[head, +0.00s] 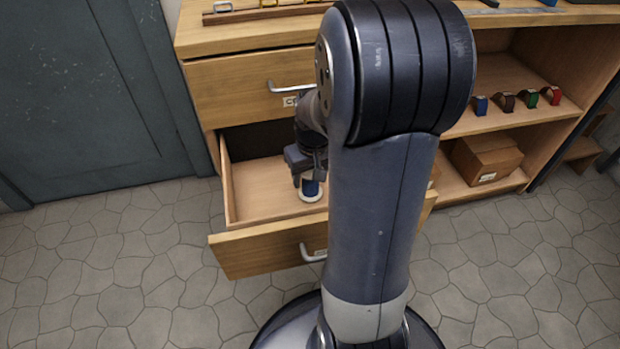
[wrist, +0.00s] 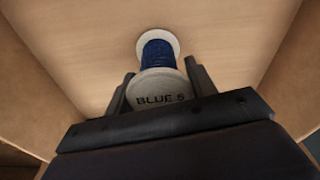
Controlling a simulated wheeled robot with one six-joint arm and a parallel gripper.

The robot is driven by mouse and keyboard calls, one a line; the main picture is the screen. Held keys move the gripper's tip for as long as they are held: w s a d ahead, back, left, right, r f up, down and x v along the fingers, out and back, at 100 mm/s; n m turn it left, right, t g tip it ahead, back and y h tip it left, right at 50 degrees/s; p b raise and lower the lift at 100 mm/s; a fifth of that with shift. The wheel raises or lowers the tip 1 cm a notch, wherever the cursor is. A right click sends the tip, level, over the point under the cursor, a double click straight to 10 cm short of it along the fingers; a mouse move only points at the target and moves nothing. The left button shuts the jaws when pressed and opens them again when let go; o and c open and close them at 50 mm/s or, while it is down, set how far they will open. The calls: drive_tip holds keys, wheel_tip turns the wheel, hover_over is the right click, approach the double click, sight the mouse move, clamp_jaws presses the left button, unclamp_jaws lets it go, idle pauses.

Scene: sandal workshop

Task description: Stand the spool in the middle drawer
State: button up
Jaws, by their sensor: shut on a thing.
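The spool (wrist: 158,57) has blue thread between pale flanges, and its near flange reads "BLUE 5" in the wrist view. In the head view the spool (head: 310,190) is upright inside the open drawer (head: 262,190), low over its floor. I cannot tell for sure whether its lower flange touches the floor. My gripper (head: 309,172) points down into the drawer and is shut on the spool. In the wrist view my gripper's fingers (wrist: 160,88) are on either side of the upper flange. My arm hides the right part of the drawer.
A closed drawer (head: 240,88) with a metal handle is above the open one. Shelves at right hold several small coloured spools or straps (head: 506,101) and a cardboard box (head: 486,160). A dark door (head: 80,90) is at left. The drawer floor around the spool looks bare.

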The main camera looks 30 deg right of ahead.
drive_tip(key=shift+f, duration=0.25)
drive_tip(key=o, duration=1)
drive_tip(key=shift+o, duration=0.2)
drive_tip(key=r+p, duration=0.1)
drive_tip(key=r, duration=0.3)
drive_tip(key=s+r+p, duration=0.1)
drive_tip(key=r+p, duration=0.1)
drive_tip(key=r, duration=0.2)
drive_tip(key=r+p, duration=0.1)
drive_tip(key=r, duration=0.3)
drive_tip(key=shift+s+r+p, duration=0.1)
drive_tip(key=shift+s+p, duration=0.15)
drive_tip(key=shift+p, duration=0.05)
